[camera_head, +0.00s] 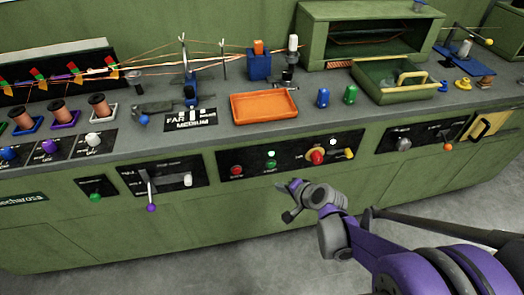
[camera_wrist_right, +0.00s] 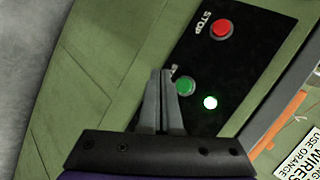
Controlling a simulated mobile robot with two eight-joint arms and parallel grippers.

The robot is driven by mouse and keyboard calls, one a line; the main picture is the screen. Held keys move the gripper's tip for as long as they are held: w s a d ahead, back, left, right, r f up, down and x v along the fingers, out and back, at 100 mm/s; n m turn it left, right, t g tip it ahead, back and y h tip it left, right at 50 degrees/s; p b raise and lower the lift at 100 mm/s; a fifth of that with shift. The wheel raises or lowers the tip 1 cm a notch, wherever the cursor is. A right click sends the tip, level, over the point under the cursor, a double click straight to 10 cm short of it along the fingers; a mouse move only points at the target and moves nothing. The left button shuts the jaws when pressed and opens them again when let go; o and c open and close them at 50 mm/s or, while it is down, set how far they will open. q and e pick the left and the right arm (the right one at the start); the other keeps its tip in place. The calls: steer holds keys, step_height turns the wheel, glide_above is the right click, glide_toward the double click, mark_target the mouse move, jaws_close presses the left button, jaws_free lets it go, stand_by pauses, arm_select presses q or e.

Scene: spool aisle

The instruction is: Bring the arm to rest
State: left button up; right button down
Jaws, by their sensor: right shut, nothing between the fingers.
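My right arm (camera_head: 400,245), purple and grey, reaches in from the lower right. Its gripper (camera_head: 290,188) is in front of the bench's front face, just below the black button panel. In the right wrist view the two grey fingers (camera_wrist_right: 162,100) are together with nothing between them. A green button (camera_wrist_right: 186,85) shows just beyond the fingertips, and I cannot tell whether they touch it. My left gripper is in neither view.
The panel has a red STOP button (camera_wrist_right: 222,29) and a lit lamp (camera_wrist_right: 210,102). A red knob on yellow (camera_head: 317,157) is to their right. An orange tray (camera_head: 264,106) and blue (camera_head: 323,97) and green (camera_head: 350,94) pieces stand on the bench. Floor in front is clear.

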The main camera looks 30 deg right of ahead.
steer(key=s+a+r+n+g+h, duration=0.1)
steer(key=s+a+n+g, duration=0.1)
steer(key=s+a+n, duration=0.4)
steer(key=s+a+n+g, duration=0.1)
steer(key=s+n, duration=0.2)
steer(key=s, duration=0.4)
steer(key=s+a+r+n+g+h, duration=0.1)
steer(key=s+a+n+g, duration=0.1)
steer(key=s+a+n, duration=0.4)
arm_select(q)
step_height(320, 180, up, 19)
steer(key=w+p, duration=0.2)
steer(key=p, duration=1.4)
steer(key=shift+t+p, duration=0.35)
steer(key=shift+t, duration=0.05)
arm_select(e)
step_height(320, 180, up, 19)
steer(key=w+d+m, duration=0.1)
steer(key=d, duration=0.1)
steer(key=shift+d+t, duration=0.35)
steer(key=shift+t, duration=0.05)
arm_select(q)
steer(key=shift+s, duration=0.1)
arm_select(e)
steer(key=shift+f, duration=0.1)
stand_by(1.0)
